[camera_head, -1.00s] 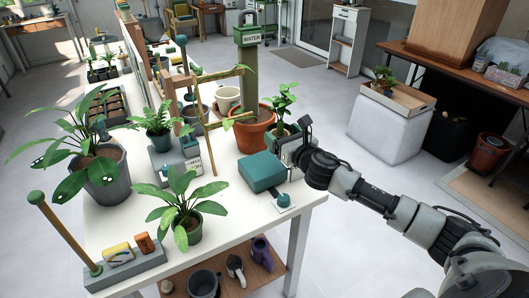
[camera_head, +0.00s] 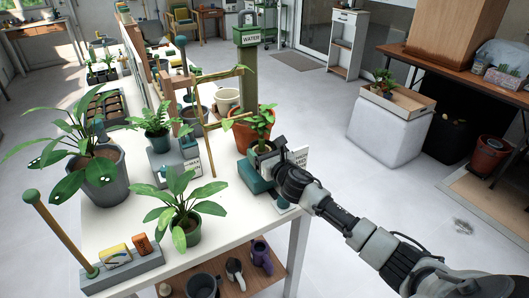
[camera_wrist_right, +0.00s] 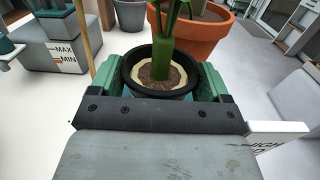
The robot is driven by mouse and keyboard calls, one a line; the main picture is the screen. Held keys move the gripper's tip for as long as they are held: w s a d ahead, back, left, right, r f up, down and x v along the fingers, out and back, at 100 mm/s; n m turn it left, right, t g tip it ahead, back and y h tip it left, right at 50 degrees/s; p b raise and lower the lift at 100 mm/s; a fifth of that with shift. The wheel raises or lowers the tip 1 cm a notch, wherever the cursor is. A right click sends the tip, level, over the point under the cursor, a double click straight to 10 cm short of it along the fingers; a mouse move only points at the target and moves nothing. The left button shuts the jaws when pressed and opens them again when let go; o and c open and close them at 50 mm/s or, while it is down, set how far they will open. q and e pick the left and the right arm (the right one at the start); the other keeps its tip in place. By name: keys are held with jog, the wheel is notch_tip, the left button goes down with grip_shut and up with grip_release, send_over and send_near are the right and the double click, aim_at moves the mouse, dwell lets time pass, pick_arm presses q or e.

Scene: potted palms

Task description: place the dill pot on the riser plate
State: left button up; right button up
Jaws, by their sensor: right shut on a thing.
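The dill pot (camera_head: 261,149), a small dark pot with a leafy green plant, is held in my right gripper (camera_head: 263,157). In the right wrist view the black-rimmed pot (camera_wrist_right: 126,78) sits upright between the jaws, with soil and a thick green stem showing. What seems to be the riser plate is the teal slab (camera_head: 254,182) near the table's right edge. The pot appears over its rear part in the head view; I cannot tell whether they touch. My gripper and the pot hide part of the slab. My left gripper is not in view.
A large terracotta pot (camera_head: 240,139) stands close behind the held pot. A broad-leaved plant (camera_head: 180,208) stands to the left, and a grey block marked MAX and MIN (camera_head: 176,160) is farther back. A white label card (camera_head: 300,157) is beside my right gripper.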

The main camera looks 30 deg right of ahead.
jog(key=shift+f, duration=0.15)
jog(key=o, duration=0.9)
jog(key=shift+c, duration=0.2)
jog(key=shift+s+r, duration=0.1)
jog(key=shift+r, duration=0.1)
jog(key=s, duration=1.1)
jog(key=shift+s+d+b, duration=0.25)
jog(key=shift+s+b, duration=0.1)
jog(key=shift+s, duration=0.05)
